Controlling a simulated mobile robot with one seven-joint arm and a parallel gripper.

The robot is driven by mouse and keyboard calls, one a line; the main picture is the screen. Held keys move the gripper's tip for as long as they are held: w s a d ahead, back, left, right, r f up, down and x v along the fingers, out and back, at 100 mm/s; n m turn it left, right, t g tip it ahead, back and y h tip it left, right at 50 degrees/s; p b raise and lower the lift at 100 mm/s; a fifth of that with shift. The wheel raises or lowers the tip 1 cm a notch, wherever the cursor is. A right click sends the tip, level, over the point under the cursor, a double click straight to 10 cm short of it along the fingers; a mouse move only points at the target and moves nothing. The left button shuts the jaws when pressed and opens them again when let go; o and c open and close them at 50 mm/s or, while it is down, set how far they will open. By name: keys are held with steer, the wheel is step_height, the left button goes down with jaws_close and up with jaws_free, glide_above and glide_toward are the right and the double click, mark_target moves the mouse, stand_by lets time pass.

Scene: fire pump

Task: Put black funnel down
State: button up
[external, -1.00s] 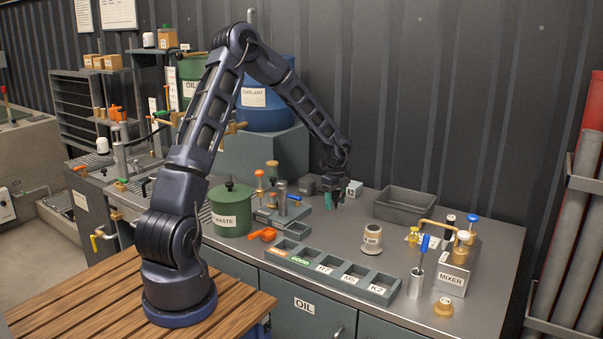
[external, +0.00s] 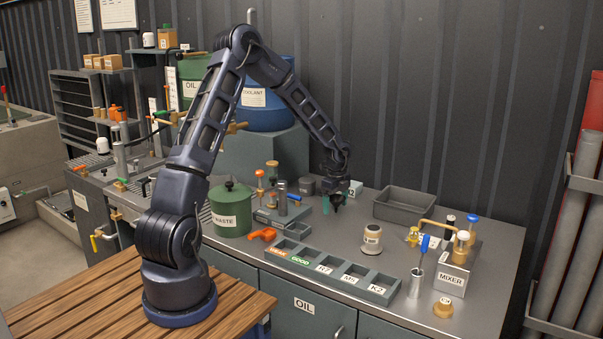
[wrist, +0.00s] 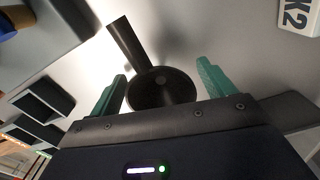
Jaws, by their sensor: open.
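The black funnel (wrist: 160,88) shows in the wrist view, its round cone facing the camera and its narrow part reaching to the upper left. My gripper (wrist: 161,84) is open, with one green finger on each side of the funnel and small visible gaps. In the external view my gripper (external: 333,203) is low over the back middle of the metal bench, and the funnel (external: 338,200) is a small dark shape at the fingers. The funnel appears to be at the bench top, but its exact contact is hard to see.
A white K2 block (wrist: 297,17) is close by, also visible in the external view (external: 355,188). A grey tray (external: 403,207) stands to the right. A labelled sorting rack (external: 330,270) and a round container (external: 372,239) are nearer the front. Clear bench lies between them.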

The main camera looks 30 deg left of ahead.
mark_target(335, 198)
step_height(335, 198, up, 12)
steer(key=shift+f, duration=0.1)
steer(key=s+a+r+n+t+y, duration=0.1)
steer(key=s+a+r+n, duration=0.3)
steer(key=s+r, duration=0.55)
steer(key=s+a+r+n+t+y, duration=0.1)
steer(key=s+a+r+n, duration=0.1)
steer(key=s+r+n, duration=0.55)
steer(key=s+a+r+n+t+h, duration=0.1)
steer(key=s+n, duration=0.3)
steer(key=s, duration=0.8)
steer(key=s+a+r+n+t+h, duration=0.1)
steer(key=s+n, duration=0.3)
steer(key=s, duration=0.8)
steer(key=shift+s+a+r+n+t, duration=0.3)
steer(key=shift+s+a+r+n, duration=0.05)
steer(key=shift+a+r, duration=0.4)
